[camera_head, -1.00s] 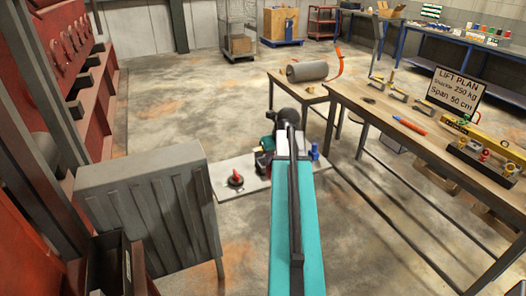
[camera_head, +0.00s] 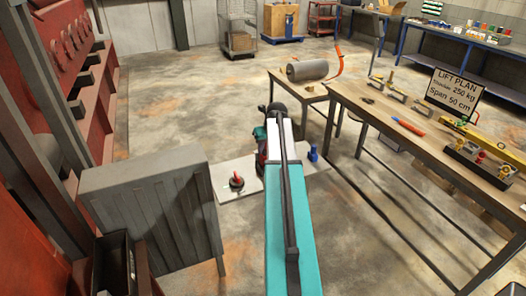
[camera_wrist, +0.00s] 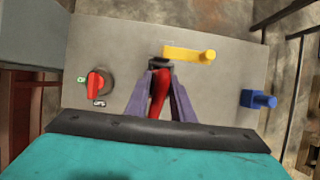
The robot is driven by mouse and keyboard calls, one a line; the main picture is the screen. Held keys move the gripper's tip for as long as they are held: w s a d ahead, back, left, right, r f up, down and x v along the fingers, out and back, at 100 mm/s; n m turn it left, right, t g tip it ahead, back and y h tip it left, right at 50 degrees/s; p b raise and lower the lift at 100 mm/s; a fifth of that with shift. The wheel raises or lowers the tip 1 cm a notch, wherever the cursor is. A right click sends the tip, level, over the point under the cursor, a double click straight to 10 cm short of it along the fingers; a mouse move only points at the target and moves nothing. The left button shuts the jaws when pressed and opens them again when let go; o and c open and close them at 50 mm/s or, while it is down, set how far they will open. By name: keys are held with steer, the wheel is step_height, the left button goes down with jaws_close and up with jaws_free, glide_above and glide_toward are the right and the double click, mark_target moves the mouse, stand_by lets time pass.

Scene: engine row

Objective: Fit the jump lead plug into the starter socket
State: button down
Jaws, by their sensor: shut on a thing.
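In the wrist view my gripper (camera_wrist: 160,95) has its purple fingers closed on a red piece (camera_wrist: 159,86), which I take to be the jump lead plug. A dark block (camera_wrist: 159,63) is at the far end of the red piece; I cannot tell whether it is part of the plug or the starter socket, nor whether anything is seated. The gripper is over a grey plate (camera_wrist: 225,78). In the head view my arm hides the gripper's fingers and the plug.
A yellow handle (camera_wrist: 190,53) lies just beyond the fingertips. A red rotary switch (camera_wrist: 96,84) is to the left and a blue piece (camera_wrist: 258,99) to the right. A grey ribbed cabinet (camera_head: 150,215) stands left of my arm, a wooden table (camera_head: 430,150) right.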

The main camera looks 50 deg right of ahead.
steer(key=shift+w+d, duration=0.5)
steer(key=shift+w, duration=0.3)
steer(key=shift+p, duration=0.3)
steer(key=shift+f+p, duration=1)
steer(key=shift+f, duration=0.75)
steer(key=shift+f, duration=0.15)
steer(key=c, duration=1.5)
jaws_free()
steer(key=shift+c, duration=0.2)
steer(key=shift+s+r, duration=0.1)
steer(key=shift+r, duration=0.1)
steer(key=b+v, duration=0.4)
steer(key=v, duration=0.8)
steer(key=shift+a+f, duration=0.1)
steer(key=shift+f, duration=0.05)
